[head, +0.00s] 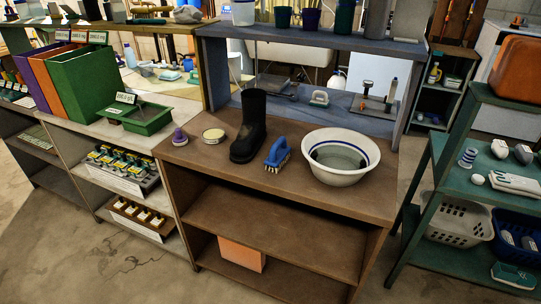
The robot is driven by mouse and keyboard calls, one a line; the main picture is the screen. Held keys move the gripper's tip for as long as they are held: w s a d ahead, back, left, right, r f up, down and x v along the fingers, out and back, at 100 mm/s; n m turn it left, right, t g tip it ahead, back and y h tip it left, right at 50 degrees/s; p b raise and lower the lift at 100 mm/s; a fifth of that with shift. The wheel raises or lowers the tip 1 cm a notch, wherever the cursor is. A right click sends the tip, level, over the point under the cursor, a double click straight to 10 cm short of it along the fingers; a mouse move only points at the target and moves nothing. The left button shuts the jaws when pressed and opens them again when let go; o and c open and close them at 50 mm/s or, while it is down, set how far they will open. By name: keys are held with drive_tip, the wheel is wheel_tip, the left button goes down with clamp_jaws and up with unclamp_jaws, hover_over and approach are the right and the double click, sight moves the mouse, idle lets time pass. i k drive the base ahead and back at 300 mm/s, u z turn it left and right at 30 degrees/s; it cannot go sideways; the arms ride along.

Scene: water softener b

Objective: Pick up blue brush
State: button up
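The blue brush (278,154) stands on the brown wooden bench top, its blue handle up and its pale bristles down. It sits between a black rubber boot (251,127) on its left and a white basin with a blue rim stripe (341,158) on its right. The brush looks apart from the basin and close to the boot. My gripper is not seen in the head view.
A purple-topped item (179,137) and a round tin (213,135) lie left of the boot. A blue-grey shelf (310,42) with cups rises behind the bench (220,169). A green shelf rack (480,95) stands at right. The bench's front strip is clear.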

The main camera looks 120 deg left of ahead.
sight(279, 151)
drive_tip(key=z, duration=0.5)
drive_tip(key=k, duration=0.15)
drive_tip(key=u, duration=2.2)
drive_tip(key=k, duration=0.2)
drive_tip(key=u, duration=2.45)
drive_tip(key=k, duration=0.3)
drive_tip(key=u, duration=1.25)
